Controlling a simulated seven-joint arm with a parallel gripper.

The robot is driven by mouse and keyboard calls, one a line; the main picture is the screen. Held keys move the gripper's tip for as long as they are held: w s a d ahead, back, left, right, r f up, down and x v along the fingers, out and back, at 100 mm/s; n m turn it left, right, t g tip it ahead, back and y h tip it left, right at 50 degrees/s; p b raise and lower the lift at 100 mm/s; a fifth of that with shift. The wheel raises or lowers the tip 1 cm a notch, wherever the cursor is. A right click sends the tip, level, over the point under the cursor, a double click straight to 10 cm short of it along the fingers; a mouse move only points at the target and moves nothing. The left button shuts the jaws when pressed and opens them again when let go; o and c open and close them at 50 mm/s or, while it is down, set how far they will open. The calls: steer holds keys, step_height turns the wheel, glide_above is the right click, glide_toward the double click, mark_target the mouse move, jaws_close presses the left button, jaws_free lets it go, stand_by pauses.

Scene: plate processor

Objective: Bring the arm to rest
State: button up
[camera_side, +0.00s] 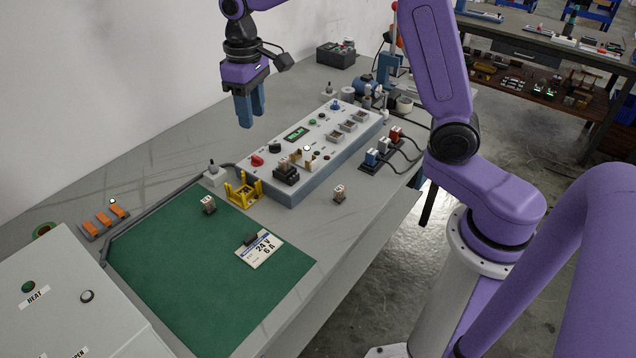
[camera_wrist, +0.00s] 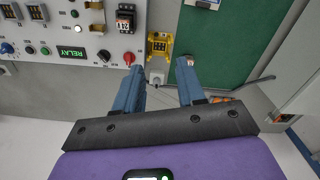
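My gripper (camera_side: 251,112) hangs in the air over the grey bench, left of the control panel, fingers pointing down. In the wrist view my gripper (camera_wrist: 160,70) has its two blue fingers apart with nothing between them. The control panel (camera_side: 320,150) has a green display, which reads RELAY in the wrist view (camera_wrist: 71,52). A dark relay block (camera_side: 287,172) sits at the panel's near end; it also shows in the wrist view (camera_wrist: 125,20). The gripper touches nothing.
A yellow holder (camera_side: 243,188) stands beside a green mat (camera_side: 205,270). One small relay (camera_side: 209,204) is on the mat, another (camera_side: 339,193) on the bench. A card (camera_side: 260,249) reads 24 V 6 A. A box marked HEAT (camera_side: 65,310) stands at the near left.

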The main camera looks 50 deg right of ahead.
steer(key=s+a+n, duration=0.2)
steer(key=s+n, duration=0.3)
steer(key=s, duration=1.2)
steer(key=s+d+f+n, duration=0.1)
steer(key=s+d+n, duration=0.1)
steer(key=s, duration=0.5)
steer(key=s+d+f+n, duration=0.1)
steer(key=s+d+n, duration=0.1)
steer(key=s, duration=0.6)
steer(key=shift+d+f, duration=0.35)
steer(key=shift+d, duration=0.5)
steer(key=shift+c, duration=0.3)
